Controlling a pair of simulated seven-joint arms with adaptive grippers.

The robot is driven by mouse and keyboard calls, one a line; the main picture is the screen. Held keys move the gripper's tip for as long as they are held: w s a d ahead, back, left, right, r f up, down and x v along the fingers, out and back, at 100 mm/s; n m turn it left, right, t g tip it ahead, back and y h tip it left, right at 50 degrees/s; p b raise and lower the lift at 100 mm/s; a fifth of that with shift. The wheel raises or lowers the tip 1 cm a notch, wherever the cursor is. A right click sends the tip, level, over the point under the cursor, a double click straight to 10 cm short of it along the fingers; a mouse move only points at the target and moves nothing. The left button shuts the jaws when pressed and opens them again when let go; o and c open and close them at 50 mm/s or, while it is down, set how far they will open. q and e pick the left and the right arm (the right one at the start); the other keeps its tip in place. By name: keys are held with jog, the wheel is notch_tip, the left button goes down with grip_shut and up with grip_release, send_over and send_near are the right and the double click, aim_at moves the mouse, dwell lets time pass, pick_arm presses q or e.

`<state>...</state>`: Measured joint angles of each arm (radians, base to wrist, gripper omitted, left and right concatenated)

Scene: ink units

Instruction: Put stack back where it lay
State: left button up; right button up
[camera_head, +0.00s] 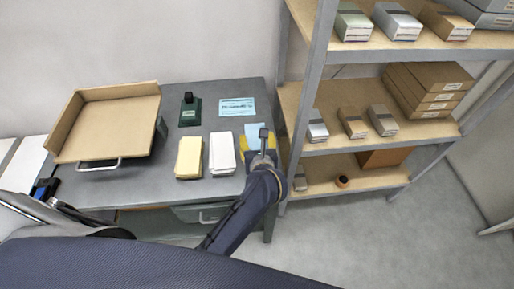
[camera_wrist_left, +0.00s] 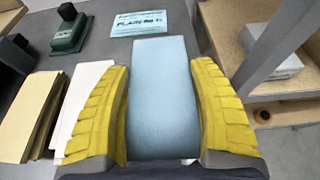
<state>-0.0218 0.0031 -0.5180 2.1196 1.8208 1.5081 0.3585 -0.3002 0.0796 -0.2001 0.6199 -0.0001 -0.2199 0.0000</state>
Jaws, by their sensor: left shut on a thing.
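My left gripper (camera_head: 262,143) is at the right end of the grey desk. Its yellow fingers, seen close in the left wrist view (camera_wrist_left: 163,115), are shut on a light blue stack (camera_wrist_left: 160,95), one on each side. In the head view the blue stack (camera_head: 253,131) is partly hidden by the gripper. I cannot tell whether it touches the desk. A white stack (camera_head: 222,153) lies just left of it, also in the left wrist view (camera_wrist_left: 85,95). A cream stack (camera_head: 189,157) lies left of the white one. My right gripper is not in view.
The desk (camera_head: 172,133) carries a green stamp-like block (camera_head: 190,112) and a light blue printed card (camera_head: 237,107) behind the stacks. A tan tray (camera_head: 110,125) stands at the left. A shelf unit (camera_head: 300,110) with several boxes rises close to the right of the gripper.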

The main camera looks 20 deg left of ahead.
aim_at(257, 148)
pick_arm(q)
jog(key=shift+f, duration=1.9)
jog(key=shift+f, duration=0.15)
jog(key=o, duration=1.5)
jog(key=shift+o, duration=0.2)
jog(key=v, duration=1.2)
jog(key=shift+r, duration=0.25)
